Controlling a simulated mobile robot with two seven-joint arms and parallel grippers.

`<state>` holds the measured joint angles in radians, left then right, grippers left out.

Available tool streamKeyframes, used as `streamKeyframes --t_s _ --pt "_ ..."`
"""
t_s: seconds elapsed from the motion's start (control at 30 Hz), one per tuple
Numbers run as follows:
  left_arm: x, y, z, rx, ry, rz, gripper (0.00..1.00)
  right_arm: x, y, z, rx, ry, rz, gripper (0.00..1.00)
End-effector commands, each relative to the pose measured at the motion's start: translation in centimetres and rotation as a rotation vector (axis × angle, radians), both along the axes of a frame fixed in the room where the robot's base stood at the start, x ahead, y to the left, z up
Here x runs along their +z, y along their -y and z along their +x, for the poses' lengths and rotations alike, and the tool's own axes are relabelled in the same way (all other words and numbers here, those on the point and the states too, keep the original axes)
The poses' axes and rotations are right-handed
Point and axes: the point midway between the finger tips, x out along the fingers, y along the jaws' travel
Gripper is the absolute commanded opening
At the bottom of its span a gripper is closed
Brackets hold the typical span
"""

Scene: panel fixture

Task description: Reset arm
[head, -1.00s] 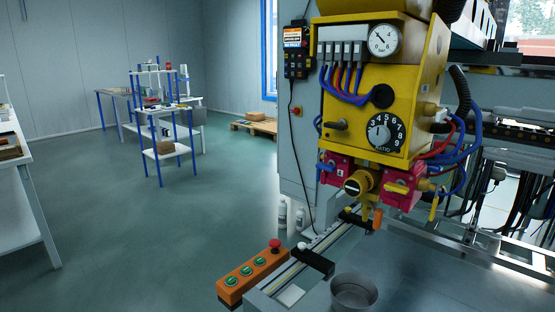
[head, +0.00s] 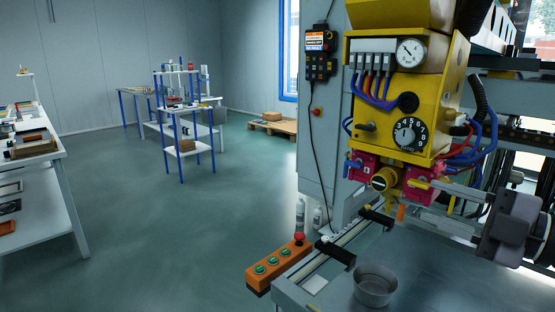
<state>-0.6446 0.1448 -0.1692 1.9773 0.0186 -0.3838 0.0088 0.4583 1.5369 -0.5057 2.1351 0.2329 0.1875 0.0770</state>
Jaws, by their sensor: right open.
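My right gripper (head: 450,207) comes in from the right edge in the head view, with a dark grey body and pale fingers pointing left. It is open, and I see nothing between the fingers. It is in front of the lower right part of the yellow dosing machine (head: 440,105), near its right red-pink block (head: 418,190). I cannot tell whether it touches the machine. The machine has a round gauge, a numbered ratio dial (head: 408,135) and blue hoses. My left gripper is not in view.
An orange box with green buttons and a red knob (head: 278,263) sits at the bench's left edge. A round metal bowl (head: 375,286) stands on the bench below the machine. A control pendant (head: 319,55) hangs on the grey cabinet.

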Motion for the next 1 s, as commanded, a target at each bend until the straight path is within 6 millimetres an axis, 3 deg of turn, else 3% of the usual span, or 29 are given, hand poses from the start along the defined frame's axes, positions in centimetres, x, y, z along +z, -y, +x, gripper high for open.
streamKeyframes --t_s 0.27,0.53,0.77,0.9,1.0 --pt "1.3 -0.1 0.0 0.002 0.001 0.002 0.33 -9.4 -2.8 1.6 -0.077 -0.215 0.252 0.43" --pt "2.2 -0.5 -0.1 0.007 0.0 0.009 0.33 -19.4 -4.4 0.0 -0.252 -0.462 0.473 0.43" --pt "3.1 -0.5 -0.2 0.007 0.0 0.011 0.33 -28.4 -5.4 -4.5 -0.467 -0.709 0.636 0.43" --pt "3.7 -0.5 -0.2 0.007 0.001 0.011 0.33 -33.5 -6.1 -8.7 -0.617 -0.868 0.714 0.43" --pt "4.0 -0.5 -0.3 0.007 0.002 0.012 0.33 -36.4 -6.6 -11.7 -0.712 -0.964 0.753 0.43"
